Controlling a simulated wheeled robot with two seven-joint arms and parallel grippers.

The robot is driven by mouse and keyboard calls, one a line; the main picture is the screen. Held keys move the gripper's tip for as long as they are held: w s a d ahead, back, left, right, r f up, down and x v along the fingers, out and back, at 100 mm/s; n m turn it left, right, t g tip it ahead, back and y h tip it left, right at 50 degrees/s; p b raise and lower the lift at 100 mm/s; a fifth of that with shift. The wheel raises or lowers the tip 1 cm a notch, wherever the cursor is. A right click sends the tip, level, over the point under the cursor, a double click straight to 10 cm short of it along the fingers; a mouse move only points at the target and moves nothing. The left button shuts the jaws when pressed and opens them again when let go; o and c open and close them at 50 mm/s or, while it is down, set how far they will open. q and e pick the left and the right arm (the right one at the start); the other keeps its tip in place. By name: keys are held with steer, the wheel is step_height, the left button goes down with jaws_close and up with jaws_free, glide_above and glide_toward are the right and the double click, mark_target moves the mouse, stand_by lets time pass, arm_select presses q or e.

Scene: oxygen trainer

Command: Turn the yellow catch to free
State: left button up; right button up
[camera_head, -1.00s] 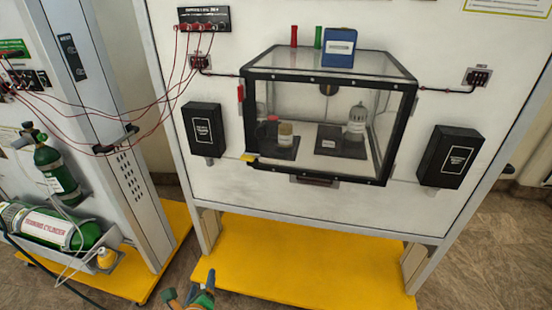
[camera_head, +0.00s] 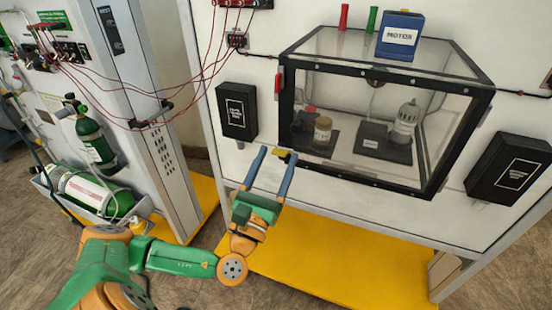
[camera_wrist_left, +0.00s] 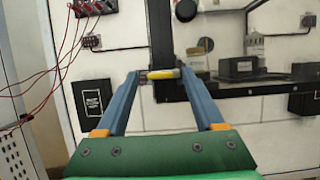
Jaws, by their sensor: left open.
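The yellow catch (camera_head: 281,158) is at the lower left corner of the clear, black-framed box (camera_head: 380,183) on the white panel. My left gripper (camera_head: 277,151) is open, its two blue fingers pointing up toward that corner. In the head view the catch shows between the fingertips, partly hidden by the right one. In the left wrist view the catch (camera_wrist_left: 163,74) lies crosswise between the fingertips of the open gripper (camera_wrist_left: 160,73). I cannot tell whether the fingers touch it. My right gripper is not in view.
Black boxes hang left (camera_head: 237,110) and right (camera_head: 508,168) of the clear box. A blue motor box (camera_head: 400,35) stands on top. Red wires (camera_head: 190,78) hang at the upper left. A yellow base (camera_head: 340,260) lies below.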

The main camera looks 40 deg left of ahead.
arm_select(q)
steer(key=shift+s, duration=0.1)
jaws_close()
